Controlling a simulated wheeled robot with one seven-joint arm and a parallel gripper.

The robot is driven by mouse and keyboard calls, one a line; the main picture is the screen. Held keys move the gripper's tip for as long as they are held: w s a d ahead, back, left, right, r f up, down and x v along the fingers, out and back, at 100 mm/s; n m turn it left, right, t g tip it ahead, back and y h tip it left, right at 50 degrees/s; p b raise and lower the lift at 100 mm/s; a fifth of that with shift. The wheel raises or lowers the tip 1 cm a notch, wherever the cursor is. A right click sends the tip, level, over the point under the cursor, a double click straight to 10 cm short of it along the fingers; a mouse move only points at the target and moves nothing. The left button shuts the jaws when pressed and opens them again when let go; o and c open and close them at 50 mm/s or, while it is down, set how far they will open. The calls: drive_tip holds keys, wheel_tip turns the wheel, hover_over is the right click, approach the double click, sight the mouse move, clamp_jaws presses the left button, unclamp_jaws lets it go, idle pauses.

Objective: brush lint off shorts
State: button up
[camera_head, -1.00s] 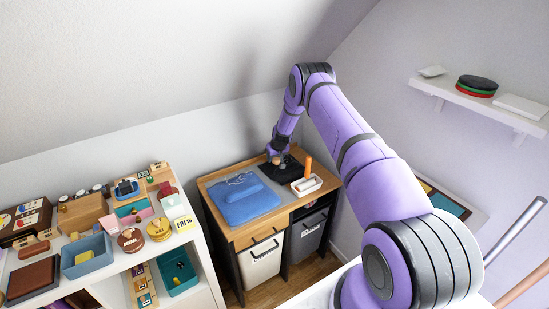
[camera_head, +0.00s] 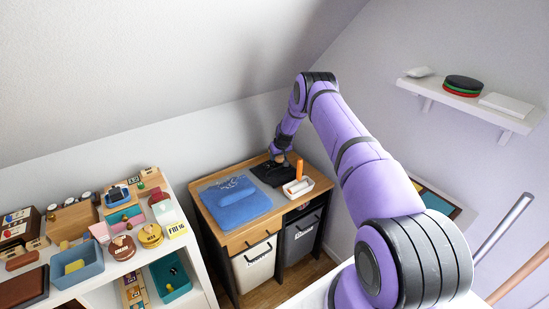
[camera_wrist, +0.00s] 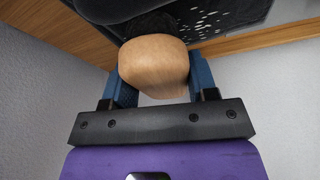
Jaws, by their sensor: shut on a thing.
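My gripper (camera_wrist: 158,78) has its two blue fingers shut on a rounded wooden handle (camera_wrist: 153,62), apparently the lint brush. A dark part, perhaps its bristles, shows behind the handle. Dark shorts (camera_wrist: 245,14) with white lint specks fill the top of the wrist view. In the head view the black shorts (camera_head: 267,174) lie on the back right of the wooden cabinet top. My gripper (camera_head: 277,156) is at their far edge, close to the wall. Whether the brush touches the cloth cannot be told.
Folded blue cloth (camera_head: 236,204) lies on a grey mat left of the shorts. A crowded white shelf (camera_head: 182,250) is at left. Walls are close behind.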

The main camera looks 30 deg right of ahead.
drive_tip(key=shift+d+f, duration=0.2)
drive_tip(key=shift+d, duration=0.85)
drive_tip(key=shift+d+f, duration=0.2)
drive_tip(key=shift+d, duration=0.85)
drive_tip(key=shift+c, duration=0.7)
approach(264, 167)
drive_tip(key=shift+w+d+f, duration=0.2)
drive_tip(key=shift+d+f, duration=0.4)
drive_tip(key=shift+f, duration=0.15)
drive_tip(key=shift+w+d+f, duration=0.25)
drive_tip(key=shift+d+f, duration=0.35)
drive_tip(key=shift+f, duration=0.1)
drive_tip(key=shift+w+d+f, duration=0.2)
drive_tip(key=shift+d+f, duration=0.35)
drive_tip(key=shift+f, duration=0.2)
drive_tip(key=shift+a+r, duration=0.15)
drive_tip(key=shift+a, duration=1.6)
drive_tip(key=shift+w+d+r, duration=0.1)
drive_tip(key=shift+r, duration=0.85)
drive_tip(key=shift+d+r, duration=0.1)
drive_tip(key=shift+r, duration=2.1)
drive_tip(key=shift+r, duration=0.15)
